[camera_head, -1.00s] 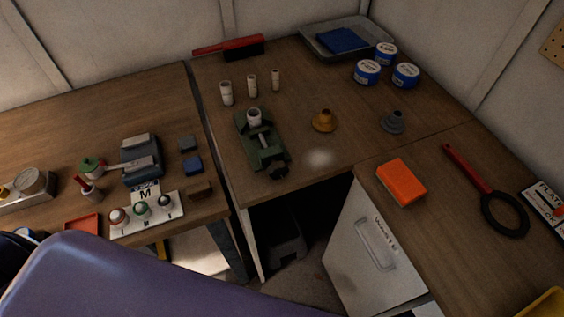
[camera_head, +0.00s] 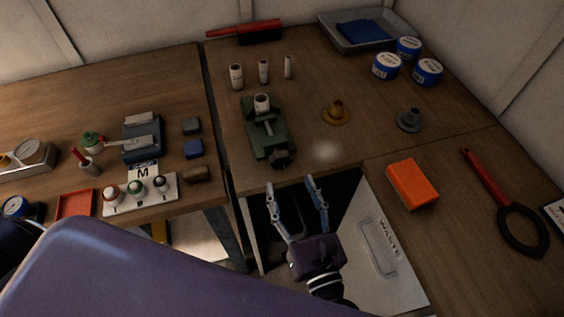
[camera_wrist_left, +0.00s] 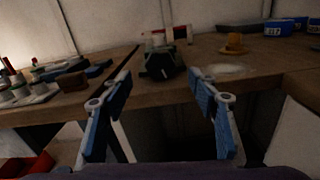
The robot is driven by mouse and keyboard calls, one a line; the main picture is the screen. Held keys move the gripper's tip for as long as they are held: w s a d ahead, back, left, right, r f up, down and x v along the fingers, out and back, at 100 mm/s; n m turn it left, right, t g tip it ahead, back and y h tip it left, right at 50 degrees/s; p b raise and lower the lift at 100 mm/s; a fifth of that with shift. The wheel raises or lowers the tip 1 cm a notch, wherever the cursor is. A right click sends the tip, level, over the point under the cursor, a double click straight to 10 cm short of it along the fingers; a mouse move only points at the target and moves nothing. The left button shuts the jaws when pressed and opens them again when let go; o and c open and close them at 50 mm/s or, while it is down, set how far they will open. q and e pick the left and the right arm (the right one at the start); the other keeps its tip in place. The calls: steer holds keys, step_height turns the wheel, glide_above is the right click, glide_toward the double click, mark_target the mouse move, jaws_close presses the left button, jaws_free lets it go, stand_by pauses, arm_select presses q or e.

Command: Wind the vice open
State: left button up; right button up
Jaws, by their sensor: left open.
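A green vice (camera_head: 268,138) sits on the wooden bench near its front edge, with a white cylinder (camera_head: 262,103) at its far end. A dark round knob (camera_head: 281,158) is at its near end, by the bench edge. The vice (camera_wrist_left: 163,62) also shows in the left wrist view, straight ahead between the fingers. My left gripper (camera_head: 290,189) is open and empty, in front of the bench and short of the knob. Its two blue-padded fingers show in the left wrist view (camera_wrist_left: 160,105). How far apart the vice jaws are is hard to tell. My right gripper is not in view.
White cylinders (camera_head: 264,71) stand behind the vice. A brass part (camera_head: 336,112) and a grey part (camera_head: 409,120) stand to its right. An orange block (camera_head: 412,184) and a red-handled ring tool (camera_head: 522,229) lie farther right.

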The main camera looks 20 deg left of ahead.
mark_target(282, 164)
arm_select(q)
steer(key=p+x, duration=0.1)
steer(key=x, duration=0.5)
steer(key=shift+w+a+r, duration=0.1)
steer(key=shift+a, duration=0.05)
steer(key=shift+w+a, duration=0.35)
steer(key=shift+w, duration=0.2)
steer(key=c, duration=1.2)
steer(key=shift+n+p, duration=0.5)
steer(key=shift+n, duration=1.2)
